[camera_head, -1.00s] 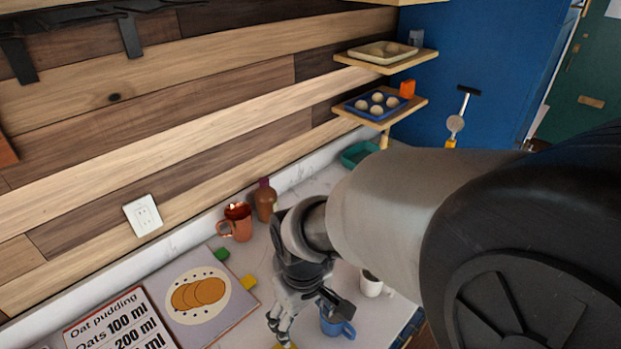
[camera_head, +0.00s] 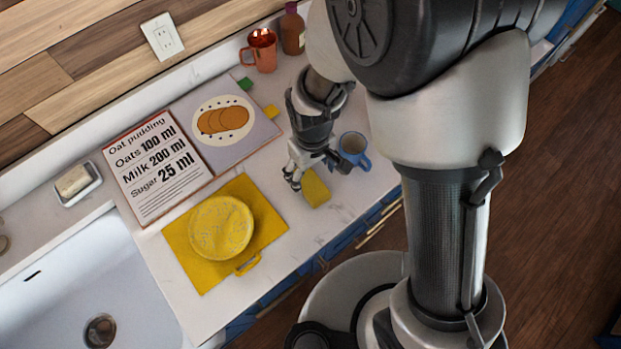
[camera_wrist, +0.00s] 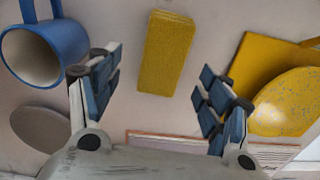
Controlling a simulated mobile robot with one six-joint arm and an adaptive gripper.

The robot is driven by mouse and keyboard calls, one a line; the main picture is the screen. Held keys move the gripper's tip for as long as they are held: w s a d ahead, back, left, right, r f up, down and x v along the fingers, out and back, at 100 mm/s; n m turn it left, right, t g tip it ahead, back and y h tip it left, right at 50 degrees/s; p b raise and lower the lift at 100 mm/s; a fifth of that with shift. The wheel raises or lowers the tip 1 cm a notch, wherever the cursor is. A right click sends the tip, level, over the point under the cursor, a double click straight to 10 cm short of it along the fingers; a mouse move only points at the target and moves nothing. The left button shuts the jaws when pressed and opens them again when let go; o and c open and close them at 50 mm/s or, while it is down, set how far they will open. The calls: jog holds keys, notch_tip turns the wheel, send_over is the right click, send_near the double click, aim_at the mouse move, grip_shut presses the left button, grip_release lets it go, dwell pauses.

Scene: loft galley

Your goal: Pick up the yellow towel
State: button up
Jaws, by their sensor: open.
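A small yellow rectangular block, which looks like the folded yellow towel (camera_head: 316,189), lies on the white counter near its front edge. In the wrist view the towel (camera_wrist: 166,52) is ahead of my fingers, in line with the gap between them. My gripper (camera_head: 317,172) is just above and behind the towel, pointing down. It is open and empty, and its two fingers are spread wide in the wrist view (camera_wrist: 160,78). I see no contact with the towel.
A blue mug (camera_head: 354,147) stands close to the right of my gripper. A yellow bowl (camera_head: 221,227) sits on a yellow mat (camera_head: 198,274) to the left. Recipe boards (camera_head: 157,172) lie behind.

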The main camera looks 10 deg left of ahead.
aim_at(310, 182)
notch_tip(310, 182, down, 5)
jog(key=shift+s+a+b, duration=0.15)
jog(key=shift+b, duration=0.5)
jog(key=shift+c, duration=0.3)
jog(key=c, duration=1.1)
